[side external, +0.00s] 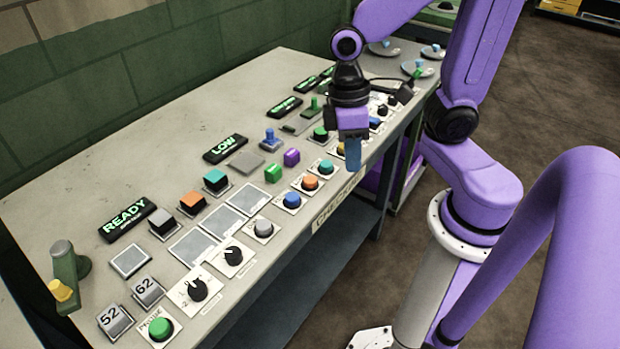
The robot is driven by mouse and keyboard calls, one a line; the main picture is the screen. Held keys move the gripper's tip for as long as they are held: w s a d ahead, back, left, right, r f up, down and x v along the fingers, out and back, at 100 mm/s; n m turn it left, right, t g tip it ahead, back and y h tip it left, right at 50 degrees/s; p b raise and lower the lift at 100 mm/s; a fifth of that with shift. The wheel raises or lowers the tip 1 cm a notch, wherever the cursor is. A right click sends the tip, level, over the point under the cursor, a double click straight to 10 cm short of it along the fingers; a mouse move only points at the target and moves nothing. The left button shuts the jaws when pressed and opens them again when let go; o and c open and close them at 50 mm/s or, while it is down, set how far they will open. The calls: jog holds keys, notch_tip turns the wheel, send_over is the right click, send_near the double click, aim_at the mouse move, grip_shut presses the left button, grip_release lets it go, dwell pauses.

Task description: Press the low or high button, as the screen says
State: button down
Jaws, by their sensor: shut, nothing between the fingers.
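A small black screen (225,148) reads LOW in green letters near the back of the grey bench. In front of it, along the bench's front edge, are round buttons on white plates: a blue button (292,200), an orange button (310,183) and a teal button (326,167). Their labels are too small to read, so I cannot tell which is low or high. My gripper (353,166) points down, shut and empty, over the front edge to the right of the teal button. It partly hides a yellow button (341,149) behind it.
Another screen (127,219) reads READY. Coloured blocks (192,203), black knobs (198,289), a grey button (264,229) and a green button (160,328) stand on the left. The back left bench top is bare.

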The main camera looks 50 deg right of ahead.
jog(key=w+f+m+g+y, duration=0.1)
jog(key=w+m+y, duration=0.1)
jog(key=w+m, duration=0.35)
jog(key=m+t+y, duration=0.6)
jog(key=m, duration=0.8)
send_over(314, 177)
jog(key=shift+f, duration=1.4)
jog(key=shift+f, duration=0.1)
jog(key=shift+f, duration=4.35)
jog(key=shift+f, duration=0.1)
jog(key=shift+f, duration=0.3)
